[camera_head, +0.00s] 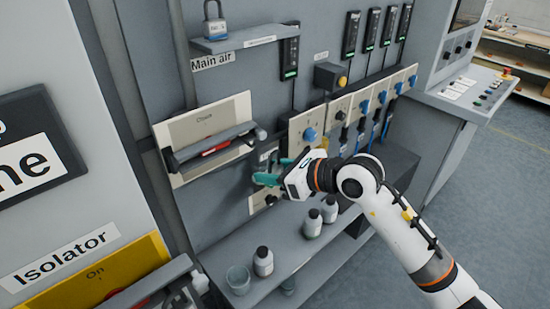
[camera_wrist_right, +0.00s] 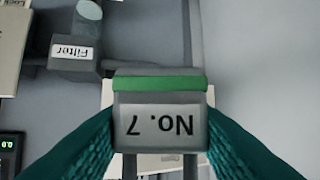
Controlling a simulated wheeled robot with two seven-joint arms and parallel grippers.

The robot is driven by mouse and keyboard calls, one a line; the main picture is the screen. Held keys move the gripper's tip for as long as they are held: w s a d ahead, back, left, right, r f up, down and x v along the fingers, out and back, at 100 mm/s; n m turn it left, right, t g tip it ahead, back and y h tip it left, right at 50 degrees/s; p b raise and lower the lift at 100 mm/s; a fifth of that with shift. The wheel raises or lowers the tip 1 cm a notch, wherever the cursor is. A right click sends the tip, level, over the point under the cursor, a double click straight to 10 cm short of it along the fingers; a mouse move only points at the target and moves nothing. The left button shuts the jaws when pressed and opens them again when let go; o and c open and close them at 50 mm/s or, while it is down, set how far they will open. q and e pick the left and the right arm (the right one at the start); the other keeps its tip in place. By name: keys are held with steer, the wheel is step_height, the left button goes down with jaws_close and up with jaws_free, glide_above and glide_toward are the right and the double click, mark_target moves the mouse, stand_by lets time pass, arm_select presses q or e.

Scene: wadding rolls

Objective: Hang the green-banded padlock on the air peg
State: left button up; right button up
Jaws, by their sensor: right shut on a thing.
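The green-banded padlock (camera_wrist_right: 160,84) is a grey block with a green stripe and the label "No. 7", upside down in the right wrist view. Two grey shackle legs run down from it in that view. My right gripper (camera_wrist_right: 161,125) is shut on it, one teal finger on each side. In the head view the right gripper (camera_head: 268,177) is in front of the grey panel, above the lower shelf; the padlock is hard to make out there. A "Main air" label (camera_head: 212,62) sits under a small ledge at the top. I cannot pick out the air peg. My left gripper is not in view.
A blue-marked padlock (camera_head: 215,29) stands on the small ledge (camera_head: 240,40). A lever panel (camera_head: 205,122) is left of my right gripper. Bottles (camera_head: 263,262) and a cup (camera_head: 238,279) stand on the lower shelf. A "Filter" block (camera_wrist_right: 75,53) juts out in the wrist view.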

steer(key=shift+w+a, duration=0.6)
steer(key=shift+w, duration=0.25)
steer(key=w+a+f+b, duration=0.1)
steer(key=w+a+b, duration=0.1)
steer(key=w+a, duration=0.2)
steer(key=shift+w+a+f, duration=0.2)
steer(key=shift+w+f, duration=0.1)
steer(key=shift+w, duration=0.75)
steer(key=o, duration=1.2)
steer(key=shift+c, duration=0.2)
steer(key=shift+s+d, duration=0.1)
